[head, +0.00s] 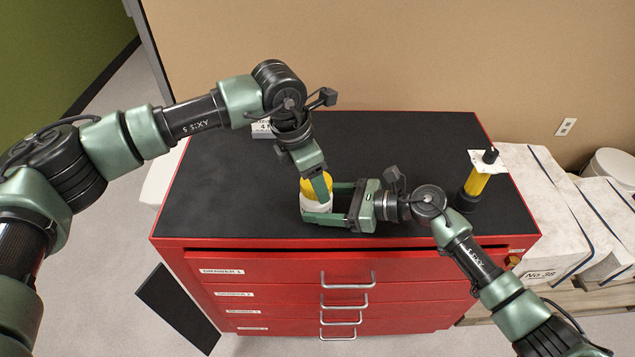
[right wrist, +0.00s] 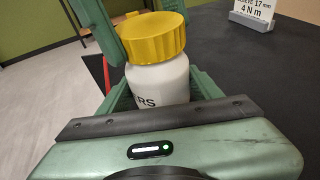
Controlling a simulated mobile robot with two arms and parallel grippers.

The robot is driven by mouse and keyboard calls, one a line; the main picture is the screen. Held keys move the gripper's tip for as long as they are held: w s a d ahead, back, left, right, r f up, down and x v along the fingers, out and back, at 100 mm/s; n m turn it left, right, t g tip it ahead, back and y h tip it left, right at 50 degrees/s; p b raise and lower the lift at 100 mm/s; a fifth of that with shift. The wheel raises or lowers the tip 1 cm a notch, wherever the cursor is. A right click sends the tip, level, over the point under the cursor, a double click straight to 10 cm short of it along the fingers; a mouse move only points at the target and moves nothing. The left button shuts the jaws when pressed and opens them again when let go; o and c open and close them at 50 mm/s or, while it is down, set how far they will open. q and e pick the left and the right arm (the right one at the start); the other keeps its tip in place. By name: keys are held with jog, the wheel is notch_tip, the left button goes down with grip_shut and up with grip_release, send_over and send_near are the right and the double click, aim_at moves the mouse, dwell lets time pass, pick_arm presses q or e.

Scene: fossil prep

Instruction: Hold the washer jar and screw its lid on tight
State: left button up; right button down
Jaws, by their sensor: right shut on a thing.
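The white washer jar (head: 316,203) stands upright near the front middle of the black cabinet top. Its ribbed yellow lid (head: 314,187) sits on its mouth; how tightly, I cannot tell. In the right wrist view the jar (right wrist: 162,82) shows the letters "RS", with the lid (right wrist: 154,38) above. My right gripper (head: 318,202) comes in level from the right and is shut on the jar's body. My left gripper (head: 317,187) reaches down from above, its fingers at the lid. In the right wrist view one finger is beside the lid's left edge; whether they grip it is unclear.
The red drawer cabinet (head: 270,268) has a black top (head: 400,140), mostly clear. A yellow-handled tool (head: 476,182) stands upright at the right edge. A small sign (head: 262,129), reading "17 mm 4 N m" in the right wrist view, stands behind. White blocks (head: 540,215) lie to the right.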

pick_arm(q)
jog(key=o, duration=0.4)
jog(key=shift+o, duration=0.2)
jog(key=shift+v, duration=1.55)
dwell(1.7)
jog(key=shift+x, duration=1.55)
grip_shut()
